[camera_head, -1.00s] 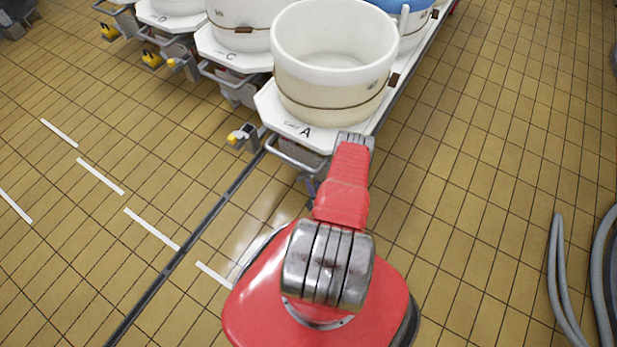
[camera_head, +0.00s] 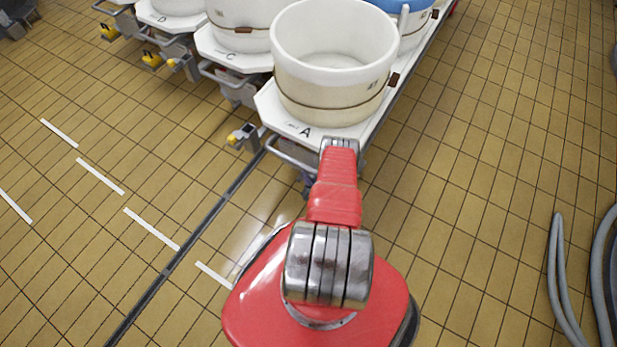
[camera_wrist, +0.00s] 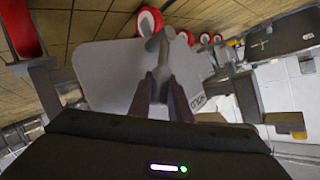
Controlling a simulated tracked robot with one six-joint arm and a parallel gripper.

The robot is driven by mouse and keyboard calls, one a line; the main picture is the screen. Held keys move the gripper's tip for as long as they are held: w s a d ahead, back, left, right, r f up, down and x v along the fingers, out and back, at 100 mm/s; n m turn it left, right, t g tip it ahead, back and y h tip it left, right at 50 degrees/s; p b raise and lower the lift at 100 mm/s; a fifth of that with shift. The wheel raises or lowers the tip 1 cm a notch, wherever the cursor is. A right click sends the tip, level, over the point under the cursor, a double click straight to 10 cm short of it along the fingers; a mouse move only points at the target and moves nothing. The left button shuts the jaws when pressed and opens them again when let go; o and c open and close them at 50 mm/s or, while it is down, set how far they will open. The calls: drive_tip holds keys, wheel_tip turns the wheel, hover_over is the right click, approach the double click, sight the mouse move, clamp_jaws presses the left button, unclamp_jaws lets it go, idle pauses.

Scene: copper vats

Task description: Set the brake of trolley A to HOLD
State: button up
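Trolley A (camera_head: 271,106) is a white platform marked "A" that carries a large cream vat (camera_head: 330,85). In the wrist view a grey plate (camera_wrist: 105,75) has dark lettering at its right edge, which seems to read HOLD. A grey lever (camera_wrist: 156,43) with a rounded crosswise end stands over the plate. My gripper (camera_wrist: 163,80) has its two dark fingertips on either side of the lever's lower part. I cannot tell whether they press on it. In the head view my arm reaches to trolley A's front edge and hides the gripper and the lever.
Trolley C (camera_head: 228,56) and trolley D (camera_head: 150,18) stand to the left with similar vats. A yellow-tipped bracket (camera_head: 240,137) sticks out left of trolley A. Grey hoses (camera_head: 562,280) lie at the right. The tiled floor right of trolley A is clear.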

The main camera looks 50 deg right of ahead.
clamp_jaws()
